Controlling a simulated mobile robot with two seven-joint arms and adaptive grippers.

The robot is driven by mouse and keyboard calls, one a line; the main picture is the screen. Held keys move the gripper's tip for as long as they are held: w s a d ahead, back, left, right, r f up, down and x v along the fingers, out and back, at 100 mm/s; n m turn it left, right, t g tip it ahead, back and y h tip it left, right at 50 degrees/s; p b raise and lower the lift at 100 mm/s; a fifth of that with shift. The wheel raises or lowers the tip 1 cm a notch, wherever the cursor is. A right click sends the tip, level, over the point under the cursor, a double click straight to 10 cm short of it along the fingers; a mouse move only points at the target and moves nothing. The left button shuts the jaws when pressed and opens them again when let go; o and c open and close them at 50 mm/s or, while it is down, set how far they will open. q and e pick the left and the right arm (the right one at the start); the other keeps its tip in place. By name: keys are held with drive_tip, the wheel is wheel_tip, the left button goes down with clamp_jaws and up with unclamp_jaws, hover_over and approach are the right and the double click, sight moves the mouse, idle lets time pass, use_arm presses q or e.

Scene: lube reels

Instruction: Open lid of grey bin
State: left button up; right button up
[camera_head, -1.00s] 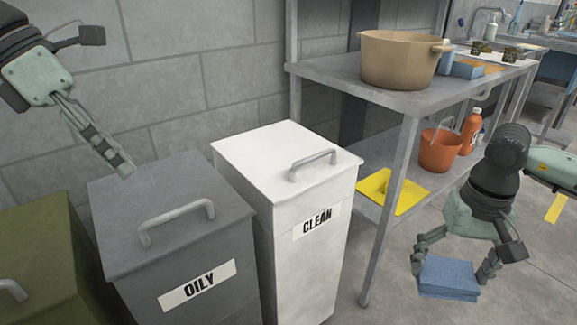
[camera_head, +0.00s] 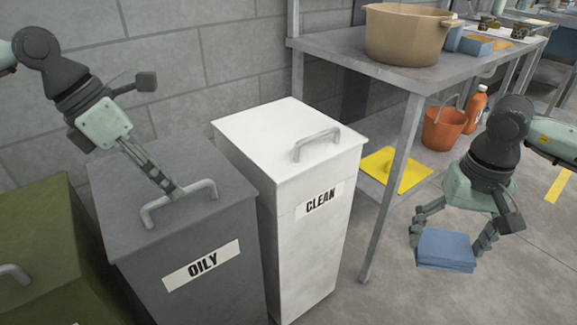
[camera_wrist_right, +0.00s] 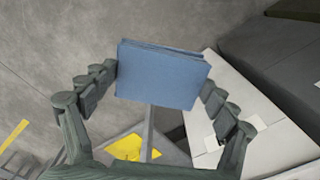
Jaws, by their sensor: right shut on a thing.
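The grey bin (camera_head: 188,270) carries an OILY label (camera_head: 203,264) on its front. Its lid (camera_head: 120,190) is closed, with a light grey bar handle (camera_head: 179,204) on top. My left gripper (camera_head: 175,194) reaches down over the lid with its fingertips at the handle. Its fingers look close together, but I cannot tell whether they grip the bar. My right gripper (camera_head: 448,245) is shut on a stack of blue cloths (camera_head: 446,251), held in the air right of the bins. The right wrist view shows the blue stack (camera_wrist_right: 160,75) between both fingers.
A white CLEAN bin (camera_head: 305,225) stands right of the grey bin, and a green bin (camera_head: 45,250) stands left of it. A metal table (camera_head: 400,78) holds a tan pot (camera_head: 405,35). An orange bucket (camera_head: 442,130) sits on its lower shelf. A block wall is behind.

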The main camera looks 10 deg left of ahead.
use_arm(q)
drive_tip(key=shift+w+d+f, duration=0.1)
drive_tip(key=shift+d+f, duration=0.15)
drive_tip(key=shift+f, duration=0.25)
drive_tip(key=shift+c, duration=0.5)
clamp_jaws()
